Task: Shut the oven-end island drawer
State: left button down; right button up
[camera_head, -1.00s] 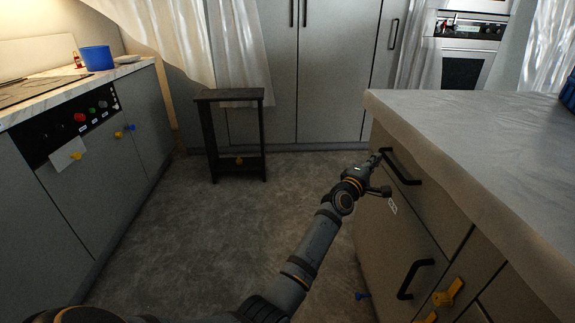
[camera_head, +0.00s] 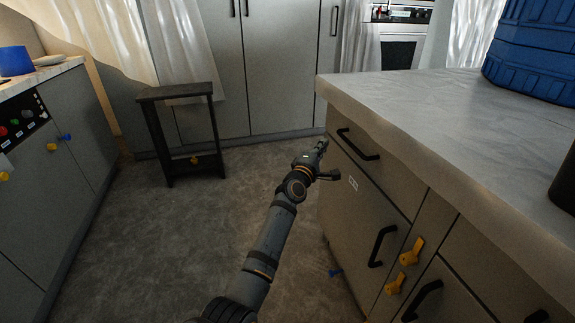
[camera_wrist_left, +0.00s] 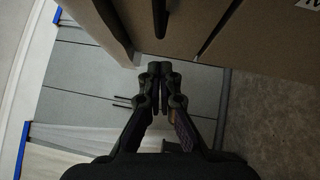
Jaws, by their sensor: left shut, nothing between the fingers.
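The oven-end island drawer (camera_head: 372,172) is the top grey-brown front at the far end of the island, under the worktop. It has a dark bar handle (camera_head: 357,145). The front looks about level with the door below; I cannot tell whether a small gap remains. My left gripper (camera_head: 321,145) is shut and empty, beside the far edge of the drawer front, left of the handle in the head view. In the left wrist view its fingertips (camera_wrist_left: 160,70) are together, close below the dark handle (camera_wrist_left: 160,18). Contact is unclear. My right gripper is out of view.
The island worktop (camera_head: 420,100) overhangs the fronts and carries a blue container (camera_head: 535,50). Yellow latches (camera_head: 411,252) and other handles line the nearer fronts. A dark stool (camera_head: 180,92) stands left, with open floor (camera_head: 190,240) between. The oven (camera_head: 400,45) is at the back.

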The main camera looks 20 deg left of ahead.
pick_arm(q)
jog(key=p+v, duration=0.1)
jog(key=v, duration=0.8)
jog(key=shift+s+p, duration=0.2)
jog(key=shift+p, duration=0.2)
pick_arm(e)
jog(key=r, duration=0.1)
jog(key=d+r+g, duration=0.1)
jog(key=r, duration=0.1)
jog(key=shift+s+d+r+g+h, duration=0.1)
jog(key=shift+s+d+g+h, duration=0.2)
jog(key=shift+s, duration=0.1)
